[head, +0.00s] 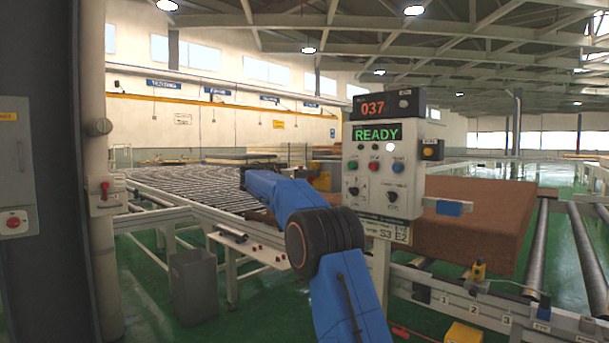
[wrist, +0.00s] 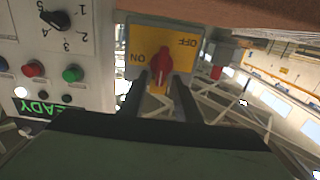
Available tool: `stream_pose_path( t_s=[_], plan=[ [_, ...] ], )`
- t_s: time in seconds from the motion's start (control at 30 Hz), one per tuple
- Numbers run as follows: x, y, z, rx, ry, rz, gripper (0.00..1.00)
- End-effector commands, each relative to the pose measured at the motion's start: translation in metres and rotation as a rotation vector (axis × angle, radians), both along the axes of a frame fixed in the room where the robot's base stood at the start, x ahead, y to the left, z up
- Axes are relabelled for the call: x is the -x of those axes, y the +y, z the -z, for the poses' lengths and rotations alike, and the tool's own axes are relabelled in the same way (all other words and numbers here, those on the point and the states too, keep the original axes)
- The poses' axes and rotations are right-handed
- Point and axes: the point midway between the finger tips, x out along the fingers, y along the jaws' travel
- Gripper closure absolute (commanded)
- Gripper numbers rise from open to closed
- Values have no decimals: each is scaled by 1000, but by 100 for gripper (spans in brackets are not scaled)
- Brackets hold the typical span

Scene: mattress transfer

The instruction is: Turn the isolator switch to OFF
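The isolator switch (wrist: 130,33) shows in the wrist view as a grey box with a yellow plate, seen upside down. Its red knob (wrist: 161,68) stands roughly upright in the picture, between the ON label on the left and the OFF label at the upper right. I cannot tell which label it points to. My gripper (wrist: 159,78) is open, its two dark fingers apart on either side of the knob. I cannot tell whether they touch it.
The control panel (head: 382,150), reading READY, stands right beside the switch, with buttons and black selectors. A brown mattress block (head: 465,220) lies behind it. A roller conveyor (head: 200,185) fills the left. A grey bin (head: 195,285) stands on the green floor.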

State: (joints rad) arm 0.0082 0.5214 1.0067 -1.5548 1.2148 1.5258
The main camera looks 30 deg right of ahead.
Motion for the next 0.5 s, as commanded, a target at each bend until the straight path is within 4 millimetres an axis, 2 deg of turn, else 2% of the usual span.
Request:
stream_pose_path(
  t_s=[0.37, 0.5],
  plan=[
    [-2, -5, 1, 0, 1, 0, 70],
    [-2, -5, 0, 0, 0, 0, 100]
  ],
)
